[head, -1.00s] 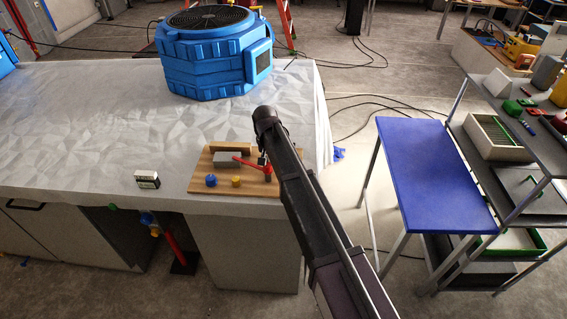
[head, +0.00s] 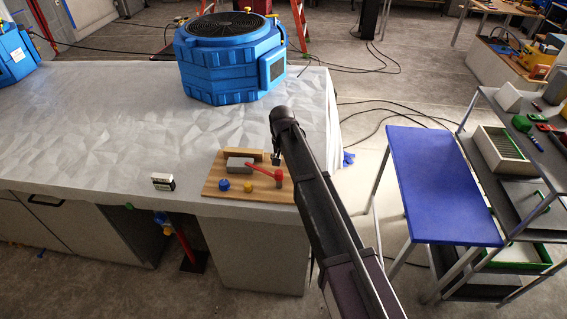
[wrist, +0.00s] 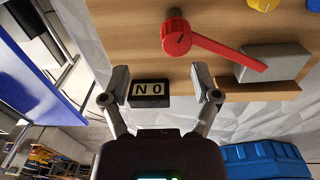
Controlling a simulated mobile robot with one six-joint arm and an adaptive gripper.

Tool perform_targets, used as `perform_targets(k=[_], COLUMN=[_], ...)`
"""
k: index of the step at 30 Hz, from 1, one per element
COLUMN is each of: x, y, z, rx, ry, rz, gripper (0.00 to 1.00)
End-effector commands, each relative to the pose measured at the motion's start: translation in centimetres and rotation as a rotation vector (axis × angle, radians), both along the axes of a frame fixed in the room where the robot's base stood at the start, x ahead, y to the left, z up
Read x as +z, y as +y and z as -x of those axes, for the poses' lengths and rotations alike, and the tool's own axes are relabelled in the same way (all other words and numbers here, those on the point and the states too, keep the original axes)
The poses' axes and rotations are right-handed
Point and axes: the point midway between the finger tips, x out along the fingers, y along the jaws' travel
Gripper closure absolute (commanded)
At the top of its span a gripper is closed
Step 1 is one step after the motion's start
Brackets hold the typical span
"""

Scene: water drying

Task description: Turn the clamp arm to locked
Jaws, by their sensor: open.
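The clamp arm (head: 263,169) is a red lever on a wooden board (head: 212,188) at the table's front right corner. It runs from a red round pivot (head: 279,178) to a grey block (head: 239,165). In the wrist view the clamp arm (wrist: 225,52) reaches from its red pivot (wrist: 177,38) across the grey block (wrist: 272,62). My gripper (wrist: 159,84) is open, with the pivot just beyond its fingertips. A black block with pale letter tiles (wrist: 150,93) shows between the fingers. In the head view my gripper (head: 277,158) is small and dark, behind the pivot; its fingers are unclear.
Blue (head: 223,186) and yellow (head: 248,187) knobs stand at the board's front, with a wooden bar (head: 237,154) at its back. A black-and-white block (head: 162,181) sits left of the board. A large blue machine (head: 228,62) stands behind; a blue table (head: 440,185) is right.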

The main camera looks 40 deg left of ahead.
Motion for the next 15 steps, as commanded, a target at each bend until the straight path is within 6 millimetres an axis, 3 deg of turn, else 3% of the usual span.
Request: perform_targets(k=[15], x=[2.8], y=[0.0], z=[-0.2], rx=[-0.002], ry=[-0.001], rz=[-0.001], gripper=[0.21])
